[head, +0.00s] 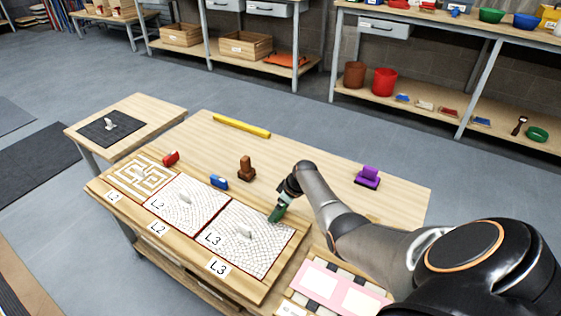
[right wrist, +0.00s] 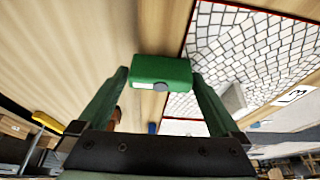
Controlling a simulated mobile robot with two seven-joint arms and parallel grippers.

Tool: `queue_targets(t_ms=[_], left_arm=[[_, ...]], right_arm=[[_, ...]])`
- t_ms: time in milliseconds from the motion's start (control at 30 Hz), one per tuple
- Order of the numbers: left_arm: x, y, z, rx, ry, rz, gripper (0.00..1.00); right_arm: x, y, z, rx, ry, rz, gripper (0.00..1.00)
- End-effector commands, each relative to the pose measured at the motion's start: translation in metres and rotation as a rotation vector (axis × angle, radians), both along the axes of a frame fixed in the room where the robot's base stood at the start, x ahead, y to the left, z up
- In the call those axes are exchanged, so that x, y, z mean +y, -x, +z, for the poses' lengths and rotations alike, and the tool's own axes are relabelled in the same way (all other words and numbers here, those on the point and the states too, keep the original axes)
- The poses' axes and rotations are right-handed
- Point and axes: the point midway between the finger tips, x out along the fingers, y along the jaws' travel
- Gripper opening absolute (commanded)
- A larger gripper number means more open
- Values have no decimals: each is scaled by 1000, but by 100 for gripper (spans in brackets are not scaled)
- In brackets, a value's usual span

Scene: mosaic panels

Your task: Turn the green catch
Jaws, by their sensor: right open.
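The green catch (right wrist: 160,71) is a small block at the edge of the L3 mosaic panel (right wrist: 240,50), in the right wrist view. My right gripper (right wrist: 160,78) is open, with one finger on each side of the catch; whether the fingers touch it I cannot tell. In the head view my right gripper (head: 278,212) points down at the back right edge of the L3 panel (head: 262,250). There the catch is largely hidden or merges with the green fingers. My left gripper is not in view.
A red catch (head: 171,158) and a blue catch (head: 219,182) lie along the panels' back edge. A brown block piece (head: 246,168), a purple piece (head: 368,177) and a yellow bar (head: 241,126) stand on the table (head: 310,150). A pink board (head: 335,278) lies in front.

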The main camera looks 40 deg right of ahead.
Motion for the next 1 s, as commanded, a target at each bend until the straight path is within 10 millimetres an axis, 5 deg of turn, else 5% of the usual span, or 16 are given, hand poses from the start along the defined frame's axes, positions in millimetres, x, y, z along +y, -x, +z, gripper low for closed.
queue_targets(t_ms=[167,500,800,1000], left_arm=[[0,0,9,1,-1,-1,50],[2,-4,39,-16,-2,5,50],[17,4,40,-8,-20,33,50],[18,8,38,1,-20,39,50]], right_arm=[[-1,3,12,-1,1,-1,100],[-8,25,68,-2,3,0,100],[-13,42,107,0,2,0,100],[-14,46,115,1,-1,0,100]])
